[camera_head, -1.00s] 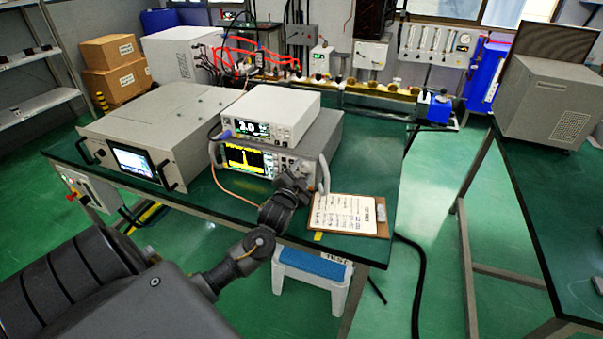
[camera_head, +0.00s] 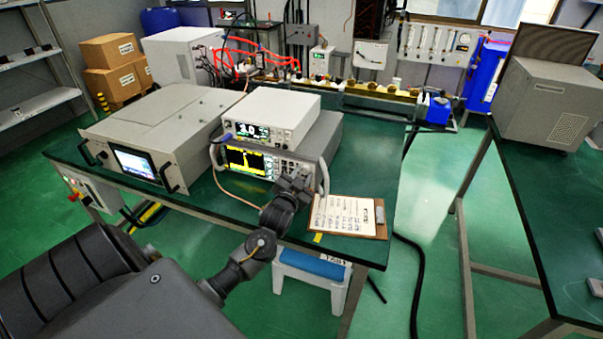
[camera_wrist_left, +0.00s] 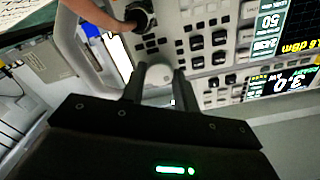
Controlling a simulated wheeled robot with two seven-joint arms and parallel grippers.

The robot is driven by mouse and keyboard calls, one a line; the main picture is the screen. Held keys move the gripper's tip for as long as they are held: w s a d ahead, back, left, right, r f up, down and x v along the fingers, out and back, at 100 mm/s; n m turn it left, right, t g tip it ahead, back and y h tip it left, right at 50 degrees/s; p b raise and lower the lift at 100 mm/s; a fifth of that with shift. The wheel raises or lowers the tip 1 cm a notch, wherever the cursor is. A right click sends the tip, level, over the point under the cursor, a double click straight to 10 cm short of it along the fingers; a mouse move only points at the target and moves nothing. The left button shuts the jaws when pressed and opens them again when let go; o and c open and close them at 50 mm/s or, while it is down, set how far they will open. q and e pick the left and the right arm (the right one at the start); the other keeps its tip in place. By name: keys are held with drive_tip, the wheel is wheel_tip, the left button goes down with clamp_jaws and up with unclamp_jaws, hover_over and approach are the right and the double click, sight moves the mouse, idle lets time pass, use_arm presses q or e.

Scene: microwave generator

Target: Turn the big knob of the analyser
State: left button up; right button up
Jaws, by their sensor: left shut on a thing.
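The analyser (camera_head: 333,137) is the lower grey instrument on the green bench, with a yellow-and-black screen (camera_head: 249,163) and side handles. In the left wrist view its big knob (camera_wrist_left: 158,74) is a pale round dial on the front panel, between the two dark fingers of my left gripper (camera_wrist_left: 157,80). The fingers are shut on the knob. In the head view my left gripper (camera_head: 294,184) is at the right part of the analyser's front, and the wrist hides the knob there. My right gripper is not in view.
A white meter (camera_head: 272,108) reading 3.0 sits on the analyser. A clipboard (camera_head: 340,212) lies just right of my gripper. A grey rack unit (camera_head: 160,118) stands to the left. In the wrist view a dark cable plug (camera_wrist_left: 141,15) and a panel handle are near the fingers.

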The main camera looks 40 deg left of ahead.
use_arm(q)
drive_tip(key=n+p, duration=0.1)
drive_tip(key=n, duration=0.2)
drive_tip(key=shift+n, duration=0.3)
drive_tip(key=shift+n, duration=0.3)
drive_tip(key=o, duration=1)
drive_tip(key=b+v, duration=0.1)
drive_tip(key=v, duration=0.9)
drive_tip(key=shift+s+d, duration=0.25)
drive_tip(key=shift+s, duration=0.1)
